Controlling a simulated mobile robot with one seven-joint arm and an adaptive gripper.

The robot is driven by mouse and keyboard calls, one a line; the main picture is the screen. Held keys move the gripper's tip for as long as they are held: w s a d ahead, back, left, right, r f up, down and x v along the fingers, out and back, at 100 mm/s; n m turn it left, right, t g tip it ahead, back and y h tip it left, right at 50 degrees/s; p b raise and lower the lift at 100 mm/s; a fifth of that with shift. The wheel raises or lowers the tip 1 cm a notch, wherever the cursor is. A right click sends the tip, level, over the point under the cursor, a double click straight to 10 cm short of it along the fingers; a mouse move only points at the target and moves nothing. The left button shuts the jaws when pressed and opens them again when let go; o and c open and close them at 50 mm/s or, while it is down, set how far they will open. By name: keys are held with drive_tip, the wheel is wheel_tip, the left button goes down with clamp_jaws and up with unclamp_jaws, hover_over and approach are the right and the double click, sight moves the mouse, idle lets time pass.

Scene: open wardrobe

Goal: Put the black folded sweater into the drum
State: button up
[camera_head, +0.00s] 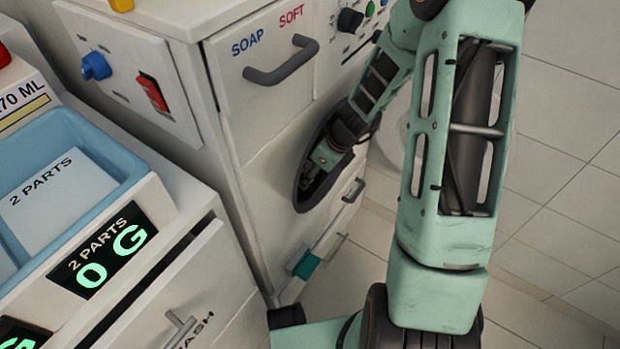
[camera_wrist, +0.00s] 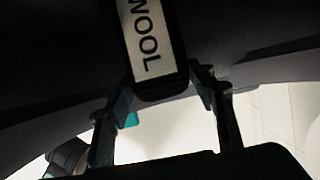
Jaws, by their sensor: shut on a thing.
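The drum (camera_head: 301,198) shows as a dark oval opening in the front of the white machine. In the head view, the end of my arm reaches into this opening, and my gripper's fingertips are hidden there. In the wrist view, my gripper (camera_wrist: 163,88) has its two fingers on either side of a dark tag (camera_wrist: 152,50) with a white label reading "WOOL", and it is shut on it. The tag appears to belong to the black folded sweater. Dark surfaces fill much of the wrist view, and I cannot tell sweater from drum. The sweater is not discernible in the head view.
The white machine (camera_head: 255,110) has a "SOAP" drawer handle (camera_head: 282,62) above the opening. A blue tray (camera_head: 90,140) and a cabinet with a lit display (camera_head: 103,250) stand at the left. Tiled floor (camera_head: 555,215) is clear at the right.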

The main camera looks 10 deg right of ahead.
drive_tip(key=shift+w+a, duration=0.25)
drive_tip(key=shift+a, duration=0.05)
wheel_tip(320, 180, down, 4)
drive_tip(key=shift+w+r+b, duration=0.1)
drive_tip(key=shift+r+b, duration=0.05)
drive_tip(key=shift+b, duration=0.9)
drive_tip(key=shift+r, duration=0.1)
drive_tip(key=o, duration=0.7)
drive_tip(key=shift+f, duration=0.2)
drive_tip(key=o, duration=0.5)
drive_tip(key=shift+r, duration=0.1)
drive_tip(key=shift+c, duration=0.2)
